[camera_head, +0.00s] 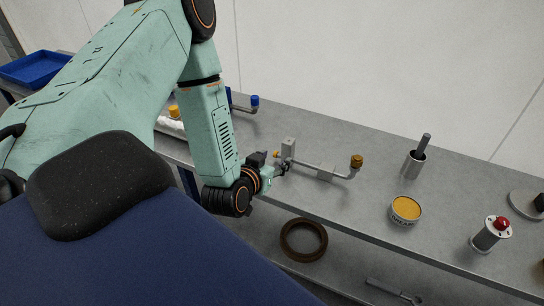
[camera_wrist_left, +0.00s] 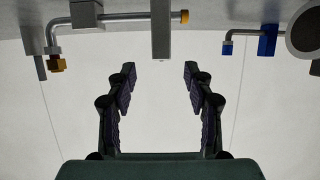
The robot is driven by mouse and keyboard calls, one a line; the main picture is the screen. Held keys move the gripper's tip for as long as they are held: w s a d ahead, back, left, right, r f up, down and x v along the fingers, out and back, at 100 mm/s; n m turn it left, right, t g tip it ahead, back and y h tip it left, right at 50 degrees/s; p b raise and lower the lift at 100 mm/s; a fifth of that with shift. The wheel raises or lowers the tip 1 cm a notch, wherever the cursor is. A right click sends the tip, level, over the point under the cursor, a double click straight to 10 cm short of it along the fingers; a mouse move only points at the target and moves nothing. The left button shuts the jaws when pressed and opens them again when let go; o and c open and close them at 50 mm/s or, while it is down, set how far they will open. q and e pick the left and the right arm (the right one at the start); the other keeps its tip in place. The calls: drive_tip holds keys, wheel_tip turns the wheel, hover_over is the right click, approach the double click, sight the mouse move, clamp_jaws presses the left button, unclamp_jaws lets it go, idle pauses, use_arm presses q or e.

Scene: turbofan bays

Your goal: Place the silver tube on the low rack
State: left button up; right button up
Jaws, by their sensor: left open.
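A silver tube (camera_head: 335,171) with amber end caps and a bent end lies across the grey bench. It also shows in the left wrist view (camera_wrist_left: 125,16), upside down. My left gripper (camera_head: 280,165) is at the bench's front side, near the post and the tube's left end. In the left wrist view its fingers (camera_wrist_left: 159,72) are apart with nothing between them.
A blue-capped tube (camera_head: 244,108) lies farther back left. A brown ring (camera_head: 303,239) and a wrench (camera_head: 395,291) lie lower down. A blue tray (camera_head: 38,68) is far left.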

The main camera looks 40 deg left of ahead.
use_arm(q)
drive_tip(key=s+d+f+m+g+h, duration=0.25)
drive_tip(key=s+d+f+g, duration=0.25)
drive_tip(key=s+d+f, duration=0.45)
drive_tip(key=s+d+f+g, duration=0.1)
drive_tip(key=s+g, duration=0.1)
drive_tip(key=s, duration=0.4)
drive_tip(key=s+d+f+g+h, duration=0.1)
drive_tip(key=s+g, duration=0.2)
drive_tip(key=s, duration=0.3)
drive_tip(key=s+d+f+g, duration=0.1)
drive_tip(key=s+d+g, duration=0.1)
drive_tip(key=s, duration=0.5)
drive_tip(key=shift+f+g, duration=0.4)
drive_tip(key=shift+g, duration=0.3)
drive_tip(key=shift+d, duration=0.15)
